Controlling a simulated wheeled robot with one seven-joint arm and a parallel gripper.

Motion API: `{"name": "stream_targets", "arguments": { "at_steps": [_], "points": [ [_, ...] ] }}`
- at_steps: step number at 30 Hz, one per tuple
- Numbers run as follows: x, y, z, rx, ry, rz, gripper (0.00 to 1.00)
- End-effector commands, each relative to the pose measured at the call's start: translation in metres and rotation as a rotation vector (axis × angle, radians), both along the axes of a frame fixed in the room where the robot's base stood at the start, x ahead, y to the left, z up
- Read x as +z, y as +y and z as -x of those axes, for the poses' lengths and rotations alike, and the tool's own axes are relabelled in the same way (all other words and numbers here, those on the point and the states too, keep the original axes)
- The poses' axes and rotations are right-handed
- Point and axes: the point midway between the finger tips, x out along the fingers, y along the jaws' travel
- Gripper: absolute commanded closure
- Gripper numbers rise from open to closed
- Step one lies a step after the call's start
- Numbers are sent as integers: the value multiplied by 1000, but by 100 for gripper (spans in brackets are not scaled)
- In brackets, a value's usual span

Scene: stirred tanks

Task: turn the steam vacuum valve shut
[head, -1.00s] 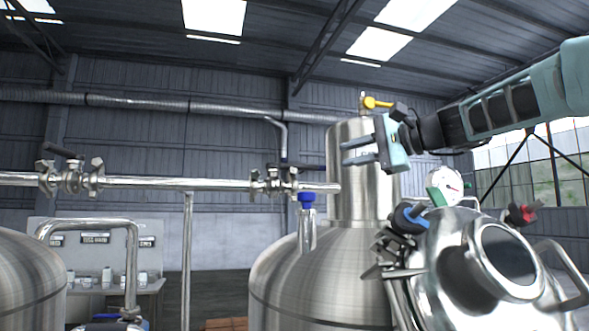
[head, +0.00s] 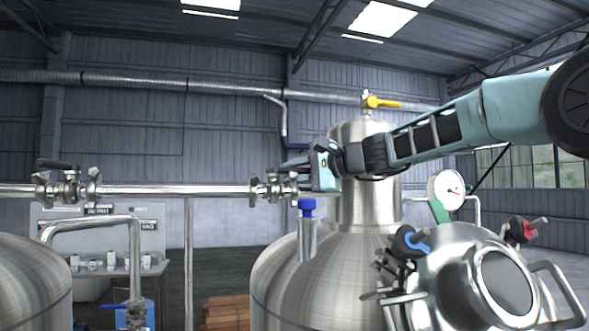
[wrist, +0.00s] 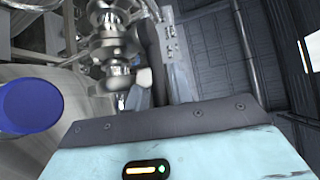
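Several valves show, and no label tells which is the steam vacuum valve. The closest to my gripper (head: 294,169) is a steel pipe valve (head: 272,189) at the right part of the horizontal pipe, left of the tank's neck. Its dark lever is largely hidden behind my gripper in the head view. My gripper's fingers point left and overlap this valve; whether they touch or enclose the lever I cannot tell, nor how far apart they are. In the wrist view the steel fitting (wrist: 115,45) lies ahead of my gripper's body, with a dark bar (wrist: 154,62) beside it.
A blue-capped fitting (head: 307,208) stands just below my gripper. A yellow-handled valve (head: 378,102) tops the tank (head: 330,275). A blue-handled valve (head: 410,241), gauge (head: 448,189) and red-handled valve (head: 520,230) are at right. Another pipe valve (head: 68,188) is at left.

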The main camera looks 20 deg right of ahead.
Motion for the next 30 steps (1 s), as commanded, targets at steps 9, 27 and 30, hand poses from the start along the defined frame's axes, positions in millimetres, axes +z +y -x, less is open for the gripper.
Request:
{"name": "stream_targets", "arguments": {
  "at_steps": [9, 27, 30],
  "points": [
    [0, 0, 0, 0, 0, 0, 100],
    [-3, 1, 7, -134, 2, 4, 100],
    [-3, 1, 9, -172, 2, 5, 100]
  ]
}}
